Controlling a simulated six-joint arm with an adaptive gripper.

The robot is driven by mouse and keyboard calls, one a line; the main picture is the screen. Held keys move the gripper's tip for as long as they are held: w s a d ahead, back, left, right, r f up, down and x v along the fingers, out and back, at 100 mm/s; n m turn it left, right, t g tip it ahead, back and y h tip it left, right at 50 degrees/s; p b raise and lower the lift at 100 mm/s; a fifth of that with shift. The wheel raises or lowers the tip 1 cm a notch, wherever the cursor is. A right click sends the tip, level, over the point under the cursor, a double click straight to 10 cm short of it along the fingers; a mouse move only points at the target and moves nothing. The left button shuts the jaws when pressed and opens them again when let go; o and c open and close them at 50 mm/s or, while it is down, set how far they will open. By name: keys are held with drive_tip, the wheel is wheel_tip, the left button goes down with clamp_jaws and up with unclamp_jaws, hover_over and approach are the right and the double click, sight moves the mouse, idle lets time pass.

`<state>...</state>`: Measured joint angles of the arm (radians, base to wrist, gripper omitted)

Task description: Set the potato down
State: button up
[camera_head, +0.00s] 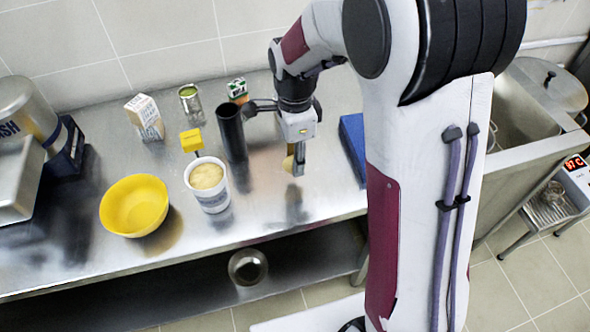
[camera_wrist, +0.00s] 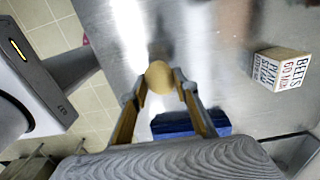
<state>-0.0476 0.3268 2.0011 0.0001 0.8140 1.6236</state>
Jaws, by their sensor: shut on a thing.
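The potato (camera_head: 289,163) is a small tan lump at the tips of my gripper (camera_head: 296,163). In the wrist view the potato (camera_wrist: 159,77) sits between the two fingertips of my gripper (camera_wrist: 160,88), which is shut on it. My gripper points down over the steel counter (camera_head: 262,200), right of the black cylinder. A dark reflection shows below it on the counter, apart from the fingertips, so the potato appears to hang above the surface. The fingers hide part of the potato in the head view.
A black cylinder (camera_head: 231,132), a white tub (camera_head: 207,185) with yellowish contents and a yellow bowl (camera_head: 134,205) stand left of my gripper. A blue slab (camera_head: 353,145) lies to the right. A lettered block (camera_wrist: 281,69) shows in the wrist view. Counter in front is bare.

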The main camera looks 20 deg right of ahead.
sight(295, 180)
drive_tip(key=shift+f, duration=0.2)
drive_tip(key=shift+f, duration=2.25)
drive_tip(key=shift+f, duration=0.15)
drive_tip(key=o, duration=1.1)
drive_tip(key=r, duration=0.7)
drive_tip(key=shift+w+a+r, duration=0.2)
drive_tip(key=shift+a, duration=0.1)
drive_tip(key=shift+r, duration=0.2)
drive_tip(key=shift+r, duration=0.1)
